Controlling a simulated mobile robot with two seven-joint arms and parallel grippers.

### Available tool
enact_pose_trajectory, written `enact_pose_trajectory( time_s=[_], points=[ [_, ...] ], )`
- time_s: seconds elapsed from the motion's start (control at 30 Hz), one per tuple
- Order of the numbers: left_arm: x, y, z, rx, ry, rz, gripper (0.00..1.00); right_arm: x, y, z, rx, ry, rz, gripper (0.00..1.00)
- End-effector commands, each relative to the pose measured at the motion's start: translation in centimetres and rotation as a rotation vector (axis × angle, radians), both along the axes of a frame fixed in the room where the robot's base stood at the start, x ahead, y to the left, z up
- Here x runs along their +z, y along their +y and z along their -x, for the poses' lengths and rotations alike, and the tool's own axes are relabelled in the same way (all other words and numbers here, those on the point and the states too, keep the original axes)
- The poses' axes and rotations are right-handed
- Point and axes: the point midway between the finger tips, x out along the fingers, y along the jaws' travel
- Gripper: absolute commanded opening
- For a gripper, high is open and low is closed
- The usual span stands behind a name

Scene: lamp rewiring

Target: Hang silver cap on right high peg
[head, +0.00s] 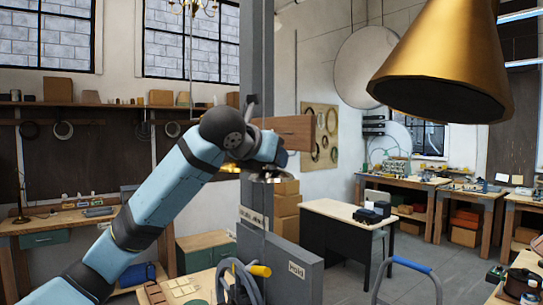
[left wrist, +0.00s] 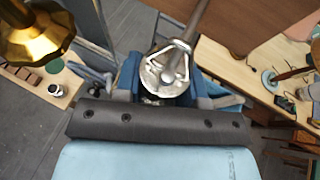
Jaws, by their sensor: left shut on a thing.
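The silver cap (left wrist: 166,76) is held between the blue fingers of my left gripper (left wrist: 168,92) in the left wrist view. It is a round, shiny metal piece with open cut-outs, and a grey rod runs up from it. In the head view my left gripper (head: 262,158) is at the grey column, with the silver cap (head: 264,176) showing just below it. A brown wooden board (head: 295,131) sits right behind the gripper. I cannot make out the right high peg; the arm and board may hide it. My right gripper is not in view.
A large gold cone shade (head: 447,62) hangs at the upper right. A grey column (head: 257,60) stands beside the gripper, with a grey panel (head: 290,268) and a coiled hose (head: 240,280) below. Workbenches (head: 345,222) stand behind. The floor between is open.

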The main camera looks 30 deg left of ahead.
Motion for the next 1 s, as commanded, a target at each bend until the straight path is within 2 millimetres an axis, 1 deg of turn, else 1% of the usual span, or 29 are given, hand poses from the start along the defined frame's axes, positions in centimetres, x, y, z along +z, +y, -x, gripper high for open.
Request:
enact_pose_trajectory(
  time_s=[0.3, 0.33, 0.43, 0.47, 0.77, 0.87, 0.97, 1.0],
  points=[
    [0.1, 0.0, 0.0, 0.000, -0.001, 0.000, 0.11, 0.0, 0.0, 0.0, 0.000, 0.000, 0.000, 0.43],
    [0.1, 0.0, 0.0, 0.000, -0.001, 0.000, 0.41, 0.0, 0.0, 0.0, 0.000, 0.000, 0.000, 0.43],
    [0.1, 0.0, 0.0, 0.000, -0.001, 0.000, 0.64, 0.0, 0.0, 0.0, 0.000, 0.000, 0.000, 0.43],
    [0.1, 0.0, 0.0, 0.000, -0.001, 0.000, 0.67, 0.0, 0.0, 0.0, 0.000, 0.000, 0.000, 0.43],
    [0.1, 0.0, 0.2, 0.000, -0.001, 0.000, 0.67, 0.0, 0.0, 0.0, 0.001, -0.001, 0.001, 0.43],
    [0.5, 0.0, 1.1, -0.001, -0.005, 0.000, 0.67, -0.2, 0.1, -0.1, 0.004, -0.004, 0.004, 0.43],
    [1.0, 0.1, 2.6, 0.001, -0.006, -0.001, 0.67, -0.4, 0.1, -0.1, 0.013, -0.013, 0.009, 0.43],
    [1.4, 0.1, 3.5, 0.000, -0.006, -0.001, 0.67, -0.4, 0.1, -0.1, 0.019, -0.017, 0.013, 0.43]
  ],
)
